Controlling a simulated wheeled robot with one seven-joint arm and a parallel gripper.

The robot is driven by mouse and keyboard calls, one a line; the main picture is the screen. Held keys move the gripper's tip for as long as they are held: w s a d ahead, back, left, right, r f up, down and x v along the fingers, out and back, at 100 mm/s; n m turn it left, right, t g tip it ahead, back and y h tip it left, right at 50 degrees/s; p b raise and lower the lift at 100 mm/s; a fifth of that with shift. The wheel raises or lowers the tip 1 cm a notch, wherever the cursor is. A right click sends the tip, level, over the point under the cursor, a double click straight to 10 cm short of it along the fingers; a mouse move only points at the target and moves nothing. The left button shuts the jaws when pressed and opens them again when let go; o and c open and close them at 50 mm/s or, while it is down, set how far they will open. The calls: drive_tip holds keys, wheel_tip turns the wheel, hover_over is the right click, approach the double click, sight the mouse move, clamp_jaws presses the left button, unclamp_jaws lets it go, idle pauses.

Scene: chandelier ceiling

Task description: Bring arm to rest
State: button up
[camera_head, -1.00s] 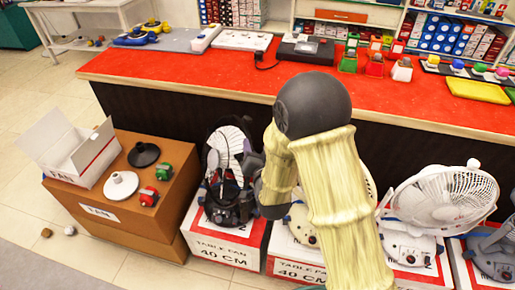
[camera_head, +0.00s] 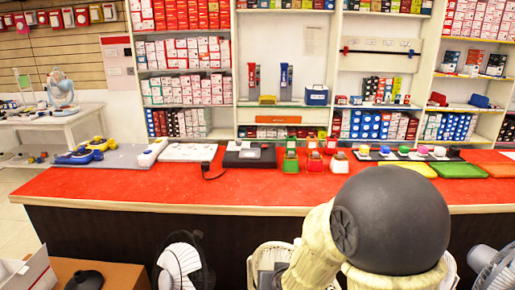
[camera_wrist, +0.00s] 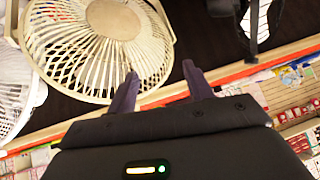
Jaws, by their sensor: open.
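My arm, cream-sleeved with a dark round joint, rises at the lower right of the head view, in front of the red counter (camera_head: 130,187). My gripper does not show in the head view. In the wrist view my gripper (camera_wrist: 160,82) has its two dark fingers spread apart, with nothing between them. A cream fan (camera_wrist: 105,45) shows behind the fingers in that view; I cannot tell how far away it is.
Several fans, including a dark one (camera_head: 180,265), stand before the counter. An open white box (camera_head: 28,272) is at the lower left. Card terminals, dispensers and a green tray (camera_head: 460,170) sit on the counter. Stocked shelves line the back wall.

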drive_tip(key=s+d+r+g+h, duration=0.2)
drive_tip(key=s+d+g, duration=0.4)
drive_tip(key=s+d, duration=0.6)
drive_tip(key=w+a+p+v, duration=0.1)
drive_tip(key=w+p+v, duration=0.1)
drive_tip(key=p+v, duration=1.7)
drive_tip(key=shift+w+r+p, duration=0.25)
drive_tip(key=shift+r+p, duration=0.25)
drive_tip(key=shift+r, duration=0.05)
drive_tip(key=shift+c, duration=0.4)
